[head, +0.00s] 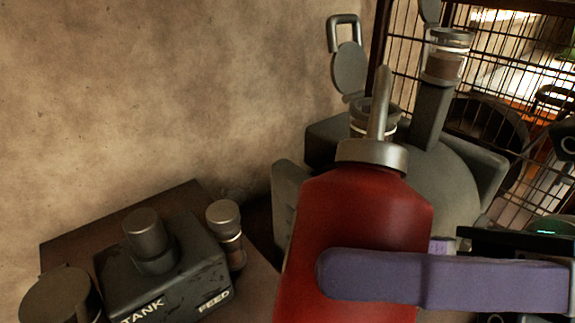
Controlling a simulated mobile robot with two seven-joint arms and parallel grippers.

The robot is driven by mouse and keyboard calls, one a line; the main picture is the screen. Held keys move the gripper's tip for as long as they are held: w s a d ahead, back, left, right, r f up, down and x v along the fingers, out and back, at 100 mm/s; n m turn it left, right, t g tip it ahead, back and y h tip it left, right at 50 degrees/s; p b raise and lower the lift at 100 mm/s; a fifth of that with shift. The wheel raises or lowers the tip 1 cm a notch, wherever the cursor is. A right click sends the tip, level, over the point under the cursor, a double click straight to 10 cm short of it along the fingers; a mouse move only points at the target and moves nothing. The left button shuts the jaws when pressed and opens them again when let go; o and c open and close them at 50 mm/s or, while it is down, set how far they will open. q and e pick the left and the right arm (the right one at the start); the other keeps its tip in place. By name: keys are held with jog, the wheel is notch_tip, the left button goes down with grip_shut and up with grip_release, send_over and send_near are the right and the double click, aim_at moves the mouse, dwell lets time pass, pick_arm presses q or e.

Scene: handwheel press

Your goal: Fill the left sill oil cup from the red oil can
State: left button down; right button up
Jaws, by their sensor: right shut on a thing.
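The red oil can (366,220) stands large in the foreground, its grey collar and thin spout (382,100) pointing up and away. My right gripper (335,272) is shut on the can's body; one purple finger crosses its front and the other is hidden. The left sill oil cup (358,120), a small glass cup with a metal rim, is behind the spout and partly covered by it. Its round lid (350,70) stands open. I cannot tell whether the spout tip touches the cup. My left gripper is not in view.
A second glass cup (446,62) holding brownish contents tops a grey post at the right. A dark box (165,275) marked TANK and FEED sits on a brown surface at lower left. A wire cage (400,40) stands behind, beside the bare wall.

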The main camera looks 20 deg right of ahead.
aim_at(381, 190)
dwell(0.3)
jog(key=shift+r, duration=0.15)
notch_tip(381, 190, up, 5)
jog(key=p, duration=0.5)
jog(key=shift+r, duration=0.15)
jog(key=f+b, duration=0.1)
jog(key=f+n+b, duration=0.1)
jog(key=w+f+n+b, duration=0.1)
jog(key=shift+d+f+g+h+b, duration=0.25)
jog(key=shift+d+g+h+b, duration=0.05)
jog(key=shift+b, duration=0.1)
jog(key=shift+w+d+f+n, duration=0.1)
jog(key=shift+w+f+n, duration=0.05)
jog(key=shift+n, duration=0.45)
jog(key=shift+w+d+f+n+h+b, duration=0.1)
jog(key=shift+w+d+n+h+b, duration=0.2)
jog(key=shift+n, duration=0.25)
jog(key=shift+w+d+n+h+b, duration=0.1)
jog(key=shift+w+d+n+b, duration=0.1)
jog(key=shift+w+n+b, duration=0.3)
jog(key=shift+w+d+n, duration=0.3)
jog(key=shift+n, duration=0.35)
